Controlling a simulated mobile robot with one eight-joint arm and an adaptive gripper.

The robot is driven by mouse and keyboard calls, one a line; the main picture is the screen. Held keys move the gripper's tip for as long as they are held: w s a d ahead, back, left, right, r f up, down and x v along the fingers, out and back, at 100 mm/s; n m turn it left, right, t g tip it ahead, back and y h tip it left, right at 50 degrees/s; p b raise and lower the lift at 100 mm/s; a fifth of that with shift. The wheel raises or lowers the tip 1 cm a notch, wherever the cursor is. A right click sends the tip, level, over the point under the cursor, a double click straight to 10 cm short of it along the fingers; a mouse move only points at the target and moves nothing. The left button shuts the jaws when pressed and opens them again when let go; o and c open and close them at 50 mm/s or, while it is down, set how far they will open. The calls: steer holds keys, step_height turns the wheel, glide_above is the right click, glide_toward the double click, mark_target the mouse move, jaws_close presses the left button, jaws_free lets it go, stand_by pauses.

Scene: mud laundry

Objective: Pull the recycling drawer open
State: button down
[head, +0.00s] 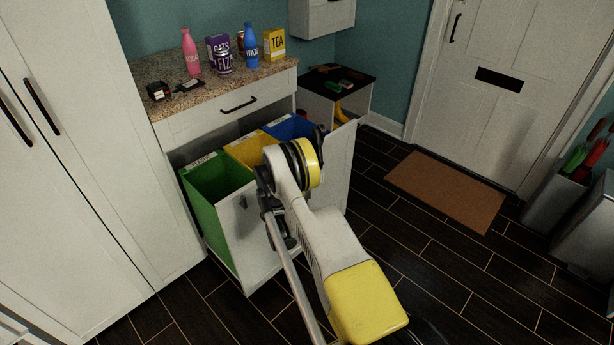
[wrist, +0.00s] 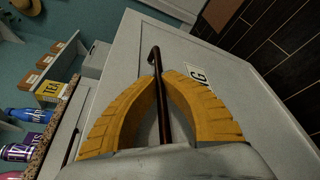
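The recycling drawer (head: 252,245) stands pulled out from under the counter, its white front facing me. Inside it are a green bin (head: 215,182), a yellow bin (head: 247,150) and a blue bin (head: 288,127). In the wrist view, the drawer front (wrist: 245,125) carries a dark bar handle (wrist: 154,57) and a partly hidden white label (wrist: 197,75). My gripper (wrist: 162,76) has its two yellow fingers closed in on both sides of the handle. In the head view my arm covers the middle of the front and hides the handle.
Bottles, cans and boxes stand on the granite counter (head: 150,75) above an upper drawer (head: 230,108). A tall white cabinet (head: 90,150) is at left. A brown doormat (head: 447,188) lies before the door.

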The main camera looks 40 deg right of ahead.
steer(key=c, duration=1.5)
jaws_free()
steer(key=shift+d, duration=0.1)
step_height(320, 180, up, 10)
